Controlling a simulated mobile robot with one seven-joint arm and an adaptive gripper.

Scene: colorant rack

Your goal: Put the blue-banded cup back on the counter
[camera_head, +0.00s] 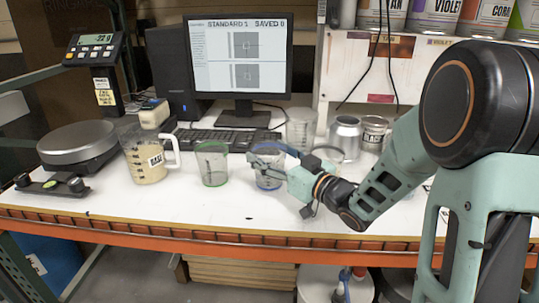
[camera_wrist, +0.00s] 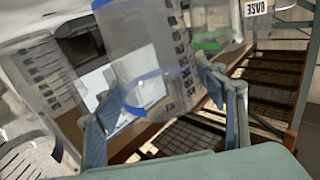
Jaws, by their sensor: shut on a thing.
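The blue-banded cup (camera_head: 268,180) is clear, with a blue ring near its base. It stands about upright over the white counter (camera_head: 215,215), right of the green-banded cup (camera_head: 212,165). My gripper (camera_head: 270,160) reaches in from the right and is shut on the blue-banded cup. In the wrist view the cup (camera_wrist: 150,70) sits between the two fingers of my gripper (camera_wrist: 160,95), with dark markings on its wall. I cannot tell whether its base touches the counter. My fingers hide part of its upper wall.
A measuring jug labelled BASE (camera_head: 148,160) stands at left, beside a round scale (camera_head: 78,145). A keyboard (camera_head: 225,138) and monitor (camera_head: 238,55) are behind. Another clear cup (camera_head: 301,130), a metal can (camera_head: 345,133) and a labelled jar (camera_head: 374,133) stand behind my gripper. The front counter strip is mostly clear.

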